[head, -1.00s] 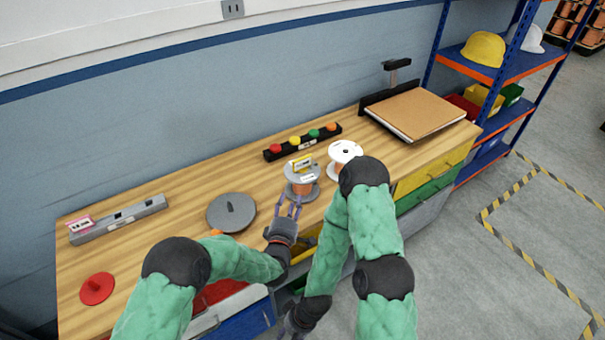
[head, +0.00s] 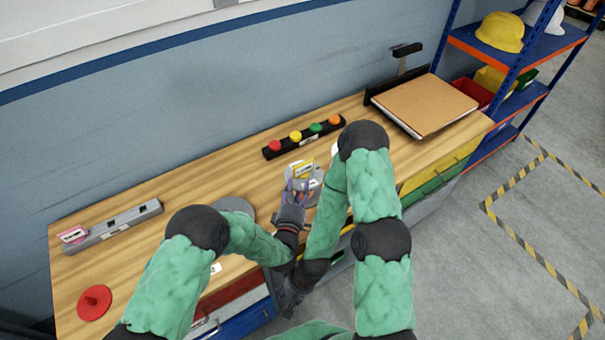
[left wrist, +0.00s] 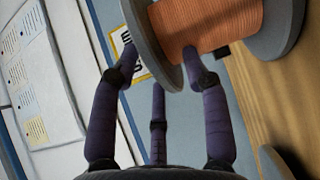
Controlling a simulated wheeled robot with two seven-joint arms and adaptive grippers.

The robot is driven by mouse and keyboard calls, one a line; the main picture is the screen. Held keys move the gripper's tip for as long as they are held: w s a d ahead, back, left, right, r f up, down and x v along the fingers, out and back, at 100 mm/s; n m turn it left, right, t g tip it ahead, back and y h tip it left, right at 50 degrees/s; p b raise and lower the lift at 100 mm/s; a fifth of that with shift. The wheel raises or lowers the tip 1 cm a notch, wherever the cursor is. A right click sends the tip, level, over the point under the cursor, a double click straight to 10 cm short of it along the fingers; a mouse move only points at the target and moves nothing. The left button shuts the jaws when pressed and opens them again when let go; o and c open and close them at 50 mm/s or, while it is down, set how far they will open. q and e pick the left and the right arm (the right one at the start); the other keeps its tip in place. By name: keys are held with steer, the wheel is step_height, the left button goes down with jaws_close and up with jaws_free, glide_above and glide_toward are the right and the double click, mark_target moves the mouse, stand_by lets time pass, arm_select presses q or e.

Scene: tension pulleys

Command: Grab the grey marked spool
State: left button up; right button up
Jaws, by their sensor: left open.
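The grey marked spool (head: 313,178) stands on the workbench, with grey flanges, copper-coloured wire and a yellow-edged label on top. In the left wrist view the spool (left wrist: 205,25) fills the upper middle. My left gripper (head: 298,186) is open at the spool's near side. In the wrist view its purple fingers (left wrist: 160,62) reach up to the flange and wire; I cannot tell whether they touch. My right gripper (head: 288,292) hangs low in front of the bench, partly hidden by my arms, its fingers unclear.
A bar with coloured buttons (head: 303,138) lies behind the spool. A white spool (head: 335,150) is almost hidden behind my right arm. A grey disc (head: 236,205) is partly covered by my left arm. A red disc (head: 94,302) and grey rail (head: 115,226) lie at left.

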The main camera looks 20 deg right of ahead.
arm_select(q)
steer(key=shift+d, duration=0.1)
jaws_close()
steer(key=shift+r, duration=0.15)
